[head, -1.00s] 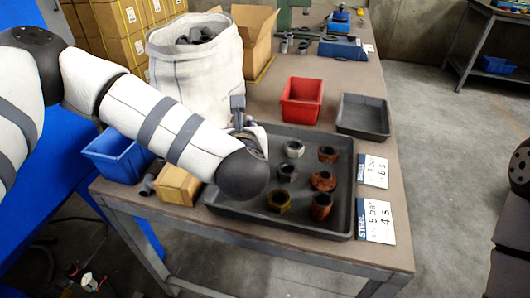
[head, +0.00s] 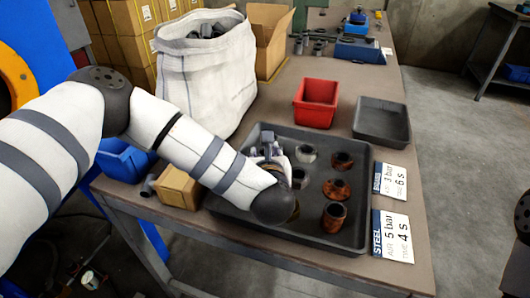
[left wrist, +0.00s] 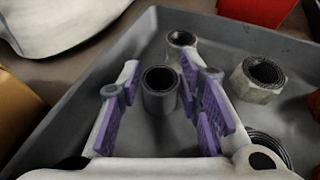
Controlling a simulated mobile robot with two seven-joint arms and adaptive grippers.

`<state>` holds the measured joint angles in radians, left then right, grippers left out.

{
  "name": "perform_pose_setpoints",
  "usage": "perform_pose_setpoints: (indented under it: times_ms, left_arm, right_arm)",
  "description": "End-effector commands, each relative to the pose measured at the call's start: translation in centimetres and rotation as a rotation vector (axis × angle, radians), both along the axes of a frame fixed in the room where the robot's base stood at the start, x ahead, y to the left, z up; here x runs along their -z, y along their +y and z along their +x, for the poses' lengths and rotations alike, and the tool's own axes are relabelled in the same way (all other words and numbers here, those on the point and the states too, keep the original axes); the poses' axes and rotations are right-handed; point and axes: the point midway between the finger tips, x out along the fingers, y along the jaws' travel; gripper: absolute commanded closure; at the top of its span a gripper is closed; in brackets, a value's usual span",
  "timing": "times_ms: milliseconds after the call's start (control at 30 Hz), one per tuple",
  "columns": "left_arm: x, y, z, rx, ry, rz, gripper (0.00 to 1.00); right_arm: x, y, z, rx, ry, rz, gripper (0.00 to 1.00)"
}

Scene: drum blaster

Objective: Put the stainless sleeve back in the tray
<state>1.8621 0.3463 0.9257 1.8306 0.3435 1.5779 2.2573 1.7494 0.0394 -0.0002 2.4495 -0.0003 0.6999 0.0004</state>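A plain grey metal sleeve (left wrist: 160,92) stands upright on the floor of the dark grey tray (left wrist: 65,130) in the left wrist view. My left gripper (left wrist: 160,100) is open, its purple-padded fingers on either side of the sleeve, with a gap at the left. In the head view my left gripper (head: 270,150) is low over the left part of the tray (head: 345,245), and my forearm hides much of it. Several rusty and grey threaded fittings (head: 336,188) stand in the tray to its right. My right gripper is not in view.
A red bin (head: 316,103) and an empty shallow dark tray (head: 381,122) stand behind the tray. A white sack (head: 205,85) is at the back left. Sign cards (head: 392,235) lie at the right.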

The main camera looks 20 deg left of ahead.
Motion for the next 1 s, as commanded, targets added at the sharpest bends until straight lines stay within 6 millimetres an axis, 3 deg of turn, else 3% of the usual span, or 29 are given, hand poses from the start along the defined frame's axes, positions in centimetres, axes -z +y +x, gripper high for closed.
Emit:
perform_pose_setpoints:
  times_ms: [367,733,1000]
  left_arm:
    - [-0.7,-0.1,-0.2,0.001,-0.002,-0.001,0.56]
    - [-4.6,-3.2,-8.3,0.005,-0.006,-0.001,0.56]
    - [-5.1,-3.9,-10.5,0.001,0.000,0.000,0.56]
  right_arm:
    - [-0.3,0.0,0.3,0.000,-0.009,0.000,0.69]
    - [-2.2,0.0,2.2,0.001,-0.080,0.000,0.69]
    - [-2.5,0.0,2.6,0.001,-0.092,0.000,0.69]
